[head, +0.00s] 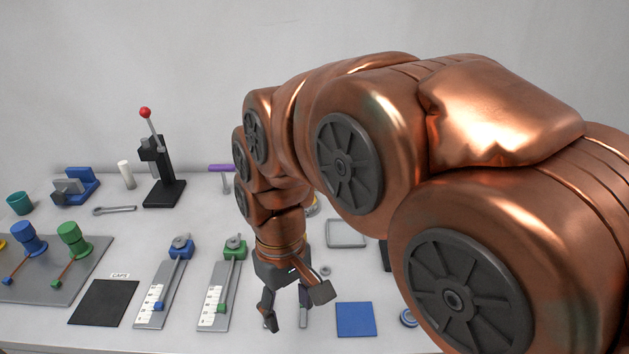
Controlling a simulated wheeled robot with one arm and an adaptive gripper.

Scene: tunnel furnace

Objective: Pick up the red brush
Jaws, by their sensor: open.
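I cannot make out a red brush in the head view; it may be hidden behind my arm, which covers much of the right side. The only plainly red thing is the ball knob (145,112) on the lever of a black press, and it is not a brush. My gripper (296,311) points down over the front middle of the table, open, with its fingers spread.
The grey table (110,240) holds a blue square mat (355,319) right of my gripper and a green-knobbed slide unit (222,290) to its left. A grey frame (346,234) lies behind. A black mat (104,302) lies front left.

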